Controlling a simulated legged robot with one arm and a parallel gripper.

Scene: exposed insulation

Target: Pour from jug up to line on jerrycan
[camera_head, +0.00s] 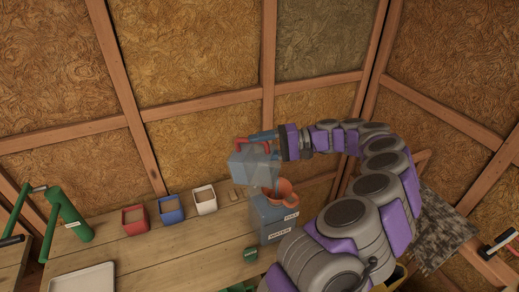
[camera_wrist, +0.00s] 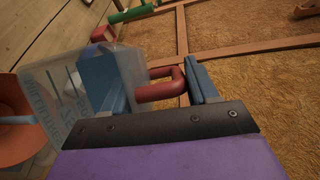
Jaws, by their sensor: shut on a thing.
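A clear jug (camera_head: 252,168) with a red handle is held in the air over the bench and contains blue liquid. My gripper (camera_head: 264,137) is shut on the jug's red handle, which also shows between the blue fingers in the wrist view (camera_wrist: 165,88). The jug is tilted over an orange funnel (camera_head: 281,191). The funnel sits in the top of a blue-grey translucent jerrycan (camera_head: 268,215) labelled "WATER". In the wrist view, a bluish stream shows over the funnel (camera_wrist: 18,100). I cannot make out the liquid level against the jerrycan's line.
The wooden bench (camera_head: 185,250) also holds a red container (camera_head: 135,220), a blue one (camera_head: 171,210) and a white one (camera_head: 204,200). A small green object (camera_head: 250,254) sits left of the jerrycan. A green tool (camera_head: 68,215) and white tray (camera_head: 82,281) are at left.

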